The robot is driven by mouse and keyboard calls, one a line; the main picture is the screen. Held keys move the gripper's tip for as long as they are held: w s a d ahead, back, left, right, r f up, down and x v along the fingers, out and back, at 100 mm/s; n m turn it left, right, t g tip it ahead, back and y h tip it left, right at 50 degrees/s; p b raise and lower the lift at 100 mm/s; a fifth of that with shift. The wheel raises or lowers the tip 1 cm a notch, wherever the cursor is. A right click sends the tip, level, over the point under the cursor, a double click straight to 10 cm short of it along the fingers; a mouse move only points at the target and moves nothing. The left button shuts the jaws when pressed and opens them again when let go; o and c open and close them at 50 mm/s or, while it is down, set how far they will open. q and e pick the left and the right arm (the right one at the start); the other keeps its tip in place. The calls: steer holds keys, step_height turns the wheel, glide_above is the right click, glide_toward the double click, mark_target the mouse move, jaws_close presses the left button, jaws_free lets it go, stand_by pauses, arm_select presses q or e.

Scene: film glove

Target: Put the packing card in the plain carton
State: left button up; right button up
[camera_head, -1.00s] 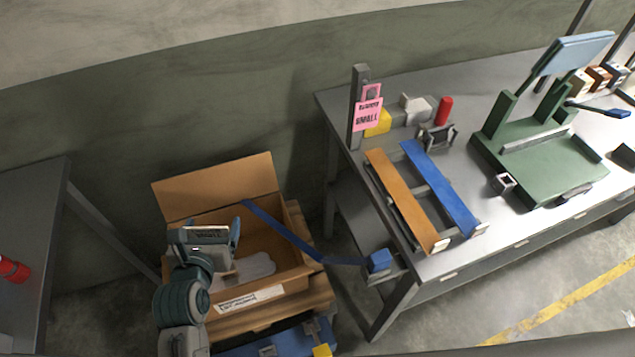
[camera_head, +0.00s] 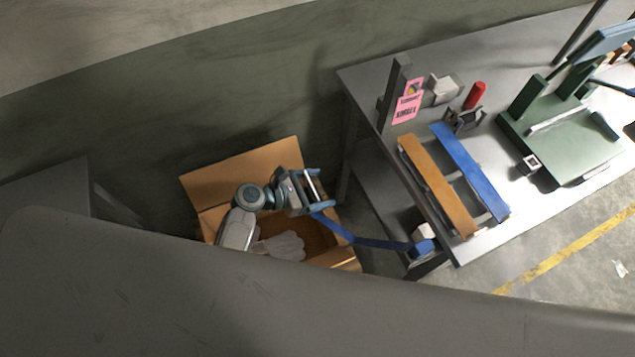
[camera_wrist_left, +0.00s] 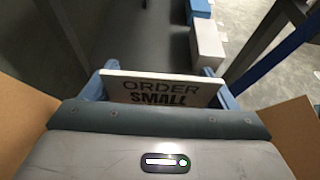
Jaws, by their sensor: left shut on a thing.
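My left gripper (camera_head: 324,190) is above the right part of an open brown cardboard carton (camera_head: 240,177), near its right rim. It is shut on a thin pale card (camera_wrist_left: 160,90), which reads "ORDER" and "SMALL" in the left wrist view. The blue fingers grip the card at its two side ends. In the head view the card shows as a narrow pale strip. Inside the carton lies a pale glove-like shape (camera_head: 282,246). The carton's front is hidden by a dark grey surface. My right gripper is not in view.
Orange (camera_head: 437,185) and blue (camera_head: 470,170) rails lie on the table.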

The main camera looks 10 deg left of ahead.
mark_target(311, 198)
arm_select(q)
steer(key=shift+s, duration=0.1)
steer(key=shift+r, duration=0.15)
steer(key=shift+a+f, duration=0.1)
steer(key=shift+f, duration=0.2)
steer(key=shift+f+b, duration=0.35)
steer(key=shift+f, duration=0.4)
steer(key=shift+f+b, duration=0.9)
steer(key=shift+f, duration=0.65)
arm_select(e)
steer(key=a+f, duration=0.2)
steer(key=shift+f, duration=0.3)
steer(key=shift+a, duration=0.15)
arm_select(q)
steer(key=shift+f, duration=0.15)
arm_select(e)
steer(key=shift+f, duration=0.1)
